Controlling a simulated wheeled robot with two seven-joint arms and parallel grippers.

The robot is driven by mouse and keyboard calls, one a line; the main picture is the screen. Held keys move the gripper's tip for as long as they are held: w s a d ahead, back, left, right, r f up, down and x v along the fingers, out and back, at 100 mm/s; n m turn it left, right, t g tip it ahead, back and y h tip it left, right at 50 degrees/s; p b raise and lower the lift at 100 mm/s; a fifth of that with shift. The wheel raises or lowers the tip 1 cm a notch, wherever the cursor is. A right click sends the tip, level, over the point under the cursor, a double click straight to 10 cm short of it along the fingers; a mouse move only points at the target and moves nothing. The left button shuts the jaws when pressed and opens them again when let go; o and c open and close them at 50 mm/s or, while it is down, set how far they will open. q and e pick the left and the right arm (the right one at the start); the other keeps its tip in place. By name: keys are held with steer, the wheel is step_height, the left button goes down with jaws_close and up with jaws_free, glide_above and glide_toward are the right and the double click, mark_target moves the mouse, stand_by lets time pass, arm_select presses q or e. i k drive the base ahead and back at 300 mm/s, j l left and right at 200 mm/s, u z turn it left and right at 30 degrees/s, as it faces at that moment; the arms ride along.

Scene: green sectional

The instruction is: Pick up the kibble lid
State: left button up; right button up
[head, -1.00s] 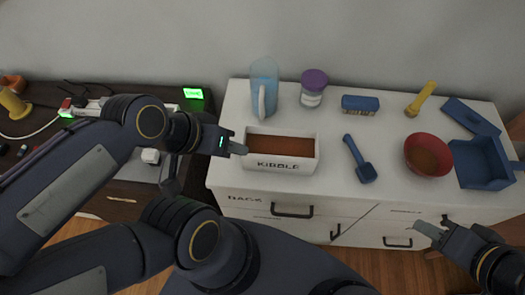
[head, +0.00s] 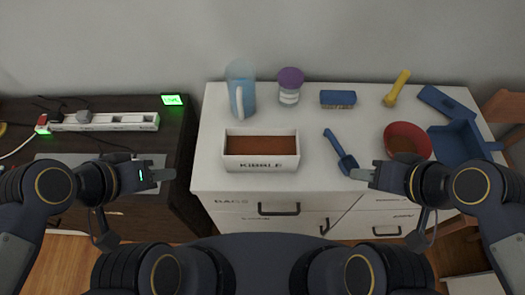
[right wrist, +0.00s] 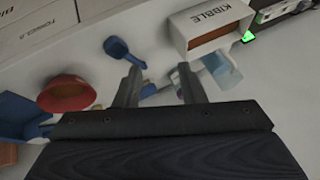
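The white KIBBLE box (head: 261,165) stands on the white cabinet with its top open and brown kibble (head: 261,146) inside. It also shows in the right wrist view (right wrist: 212,18). No lid is on it. A flat grey panel (head: 75,159) lies on the dark desk, partly hidden behind my left gripper; I cannot tell whether it is the kibble lid. My left gripper (head: 163,175) is over the desk's right edge, left of the box, with no object seen in it. My right gripper (head: 364,173) is open and empty, beside the blue scoop (head: 341,152).
A blue pitcher (head: 241,90), a purple-lidded jar (head: 290,86), a blue brush (head: 338,98) and a yellow-handled tool (head: 397,88) stand along the back. A red bowl (head: 407,138) and blue dustpan (head: 458,143) are at right. A power strip (head: 115,122) lies on the desk.

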mark_target(431, 95)
steer(key=l+u, duration=0.15)
steer(key=l, duration=0.3)
steer(key=l+u, duration=0.15)
steer(key=l, duration=0.3)
steer(key=k+l+u, duration=0.2)
steer(key=l, duration=0.2)
steer(key=l+u, duration=0.15)
steer(key=l, duration=0.3)
steer(key=k+l+u, duration=0.15)
steer(key=l, duration=0.25)
steer(key=k+l+u, duration=0.15)
steer(key=l, duration=0.25)
